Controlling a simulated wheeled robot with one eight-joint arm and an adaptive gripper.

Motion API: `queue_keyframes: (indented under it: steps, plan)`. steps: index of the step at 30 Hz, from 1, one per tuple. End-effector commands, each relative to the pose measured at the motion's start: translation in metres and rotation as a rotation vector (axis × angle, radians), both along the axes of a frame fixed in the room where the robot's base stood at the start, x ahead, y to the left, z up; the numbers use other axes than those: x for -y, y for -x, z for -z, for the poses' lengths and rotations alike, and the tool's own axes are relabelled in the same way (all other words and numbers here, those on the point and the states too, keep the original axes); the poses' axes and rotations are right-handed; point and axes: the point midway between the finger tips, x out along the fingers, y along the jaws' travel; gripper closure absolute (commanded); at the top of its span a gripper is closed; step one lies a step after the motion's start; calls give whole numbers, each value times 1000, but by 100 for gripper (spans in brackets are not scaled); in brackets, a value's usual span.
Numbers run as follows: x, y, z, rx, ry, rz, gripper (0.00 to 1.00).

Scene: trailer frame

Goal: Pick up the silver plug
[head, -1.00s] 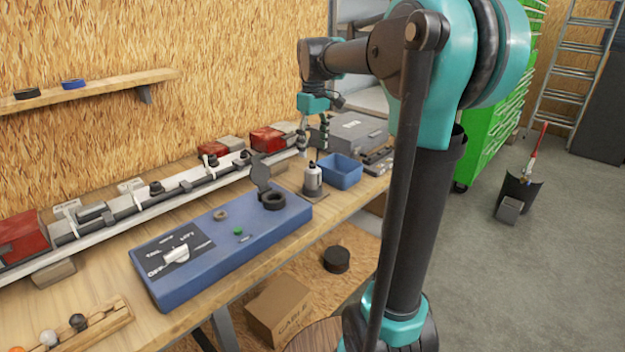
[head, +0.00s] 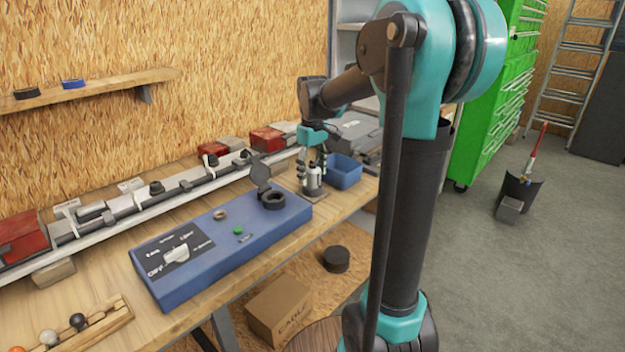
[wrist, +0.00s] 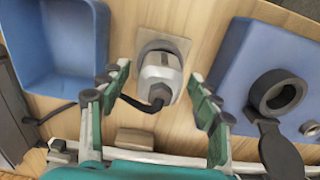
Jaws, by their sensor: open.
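The silver plug (head: 313,181) stands upright on a small base plate (wrist: 176,43) on the workbench, to the right of the blue control box. In the wrist view the plug (wrist: 160,72) shows from above, with a dark tip and a black cable running off to the left. My gripper (head: 312,172) is lowered over the plug. In the wrist view my gripper (wrist: 158,92) is open, with one finger on each side of the plug and visible gaps between them.
A blue open bin (head: 343,172) stands close to the right of the plug. The blue control box (head: 225,250) with a round black socket (head: 273,200) and raised lid is close on the left. A rail (head: 150,205) with red blocks runs behind.

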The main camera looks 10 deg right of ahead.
Motion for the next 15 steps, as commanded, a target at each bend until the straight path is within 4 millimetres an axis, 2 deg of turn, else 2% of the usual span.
queue_keyframes:
  steps: [2,10,15]
  plan:
    - [0,0,0,0,0,0,40]
    - [0,0,0,0,0,0,73]
    - [0,0,0,0,0,0,73]
